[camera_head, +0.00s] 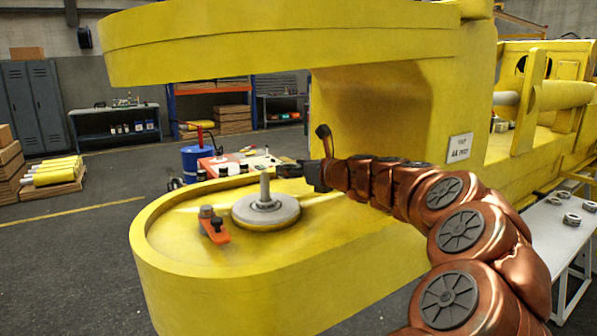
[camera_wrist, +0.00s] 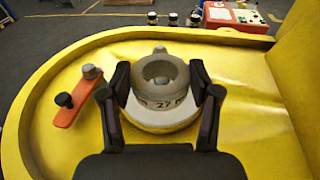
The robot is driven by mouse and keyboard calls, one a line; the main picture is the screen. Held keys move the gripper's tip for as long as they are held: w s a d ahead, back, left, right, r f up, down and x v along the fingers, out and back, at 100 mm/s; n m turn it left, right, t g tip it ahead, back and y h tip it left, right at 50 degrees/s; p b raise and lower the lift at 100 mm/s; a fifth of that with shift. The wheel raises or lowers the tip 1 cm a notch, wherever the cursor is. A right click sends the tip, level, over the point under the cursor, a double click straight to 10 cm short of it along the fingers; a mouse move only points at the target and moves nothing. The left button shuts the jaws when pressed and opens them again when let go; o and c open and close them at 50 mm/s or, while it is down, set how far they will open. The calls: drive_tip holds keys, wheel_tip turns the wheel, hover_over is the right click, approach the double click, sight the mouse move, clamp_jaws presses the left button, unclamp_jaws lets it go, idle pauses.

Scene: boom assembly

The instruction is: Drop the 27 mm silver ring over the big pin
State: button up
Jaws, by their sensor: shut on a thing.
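The silver ring (camera_wrist: 160,101), marked 27, is held between the two fingers of my gripper (camera_wrist: 160,88) in the wrist view. The big pin (camera_head: 265,187) stands upright on a round grey disc (camera_head: 280,215) in the yellow boom's lower plate. In the wrist view the pin's top (camera_wrist: 160,49) shows just beyond the ring's far rim, so the ring does not look to be around it. In the head view my gripper (camera_head: 285,169) is close to the pin's right, near the height of its top. I cannot make out the ring there.
An orange clamp (camera_head: 214,228) with a dark knob sits left of the disc. The boom's upper yellow arm (camera_head: 290,45) overhangs the pin, and a yellow wall (camera_head: 370,120) stands behind my gripper. More rings (camera_head: 571,219) lie on a grey table at right.

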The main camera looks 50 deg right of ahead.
sight(267, 176)
drive_tip(key=shift+r+b+x, duration=0.25)
drive_tip(key=shift+b+x, duration=0.25)
drive_tip(key=shift+x, duration=1.35)
drive_tip(key=shift+r+b+x, duration=0.2)
drive_tip(key=shift+b+x, duration=0.3)
drive_tip(key=shift+x, duration=1.3)
drive_tip(key=shift+r+b+x, duration=0.25)
drive_tip(key=shift+b+x, duration=0.25)
drive_tip(key=shift+x, duration=1.35)
drive_tip(key=shift+f+b, duration=0.3)
drive_tip(key=shift+f, duration=1.3)
drive_tip(key=o, duration=1.6)
drive_tip(key=shift+s, duration=0.1)
drive_tip(key=v, duration=1.1)
drive_tip(key=shift+s+a, duration=0.1)
drive_tip(key=shift+s, duration=0.3)
